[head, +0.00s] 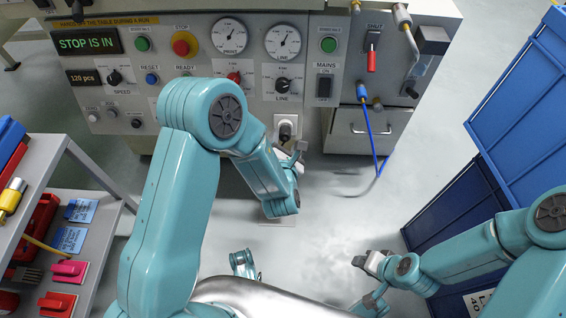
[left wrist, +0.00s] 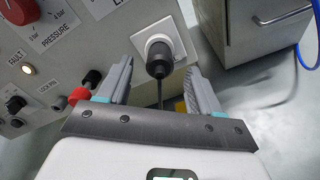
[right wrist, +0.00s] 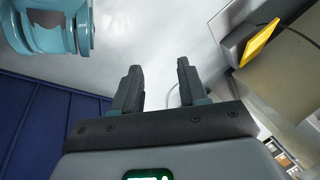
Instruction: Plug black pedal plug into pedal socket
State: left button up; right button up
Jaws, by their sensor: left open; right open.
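The black pedal plug (left wrist: 158,62) sits at the white pedal socket (left wrist: 178,38) on the grey panel, its body pointing out and its cord running down. How deep it is seated I cannot tell. My left gripper (left wrist: 160,70) is open, with one finger on either side of the plug and a gap to each. My right gripper (right wrist: 156,68) is open and empty over the floor, away from the panel; it also shows in the head view (head: 371,264).
A grey drawer (head: 362,129) and a hanging blue hose (head: 370,135) are right of the socket. Blue crates (head: 530,95) stand at the right, a tool shelf (head: 100,175) at the left. A yellow-topped dark block (right wrist: 258,43) shows in the right wrist view.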

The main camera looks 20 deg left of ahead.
pick_arm(q)
jog(key=p+v, duration=0.2)
jog(key=v, duration=0.9)
jog(key=shift+s+p, duration=0.3)
jog(key=shift+s, duration=0.1)
pick_arm(e)
jog(key=shift+g, duration=0.5)
jog(key=r, duration=0.1)
jog(key=s+r, duration=0.2)
jog(key=shift+s+a+r, duration=0.15)
jog(key=shift+s+a, duration=0.1)
pick_arm(q)
jog(key=shift+r, duration=0.1)
